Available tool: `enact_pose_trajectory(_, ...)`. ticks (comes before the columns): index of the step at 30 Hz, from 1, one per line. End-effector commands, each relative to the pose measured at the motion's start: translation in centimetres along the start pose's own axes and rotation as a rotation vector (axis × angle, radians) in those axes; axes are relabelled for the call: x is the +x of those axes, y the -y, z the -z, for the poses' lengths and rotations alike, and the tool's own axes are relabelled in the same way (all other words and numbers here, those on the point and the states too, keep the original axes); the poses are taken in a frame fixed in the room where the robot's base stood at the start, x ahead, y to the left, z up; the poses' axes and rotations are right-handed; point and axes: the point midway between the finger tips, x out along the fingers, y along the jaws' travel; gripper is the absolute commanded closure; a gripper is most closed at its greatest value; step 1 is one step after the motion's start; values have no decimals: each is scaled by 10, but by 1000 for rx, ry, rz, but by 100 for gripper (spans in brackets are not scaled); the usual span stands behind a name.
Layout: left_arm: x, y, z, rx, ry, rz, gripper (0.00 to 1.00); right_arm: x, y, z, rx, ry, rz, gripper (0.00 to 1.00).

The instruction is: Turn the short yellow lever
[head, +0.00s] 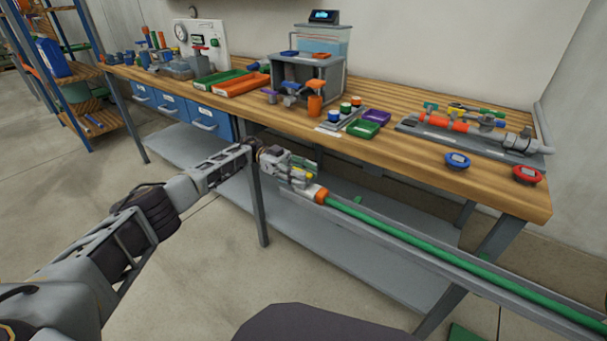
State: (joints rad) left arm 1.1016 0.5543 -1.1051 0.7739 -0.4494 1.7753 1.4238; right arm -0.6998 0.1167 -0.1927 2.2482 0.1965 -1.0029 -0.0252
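My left gripper (305,181) is at the end of the arm that comes in from the left, in front of the bench's front edge. It is beside the orange end fitting (321,195) of a green pipe (400,229). A small yellow patch (299,172) shows among the gripper's fingers; I cannot tell whether it is the short yellow lever. The fingers overlap the parts there, so I cannot see whether they are open, or whether they touch anything. My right gripper is not in view.
The wooden bench (400,160) stands behind, with a valve assembly (470,130), blue (457,160) and red (527,174) round pieces, and green (363,130) and orange (241,85) trays. The green pipe runs along a grey rail to the lower right. Floor is clear at left.

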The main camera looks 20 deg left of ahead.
Motion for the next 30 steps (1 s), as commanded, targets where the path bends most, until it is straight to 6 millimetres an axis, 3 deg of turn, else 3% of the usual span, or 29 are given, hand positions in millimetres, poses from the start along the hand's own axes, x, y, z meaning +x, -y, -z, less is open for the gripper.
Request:
enact_pose_trajectory(8,-1,0,16,2,1,1,61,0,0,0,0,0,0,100)
enact_pose_trajectory(21,0,0,75,3,0,0,61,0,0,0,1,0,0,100)
enact_pose_trajectory(30,0,0,98,1,0,0,61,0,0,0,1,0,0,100)
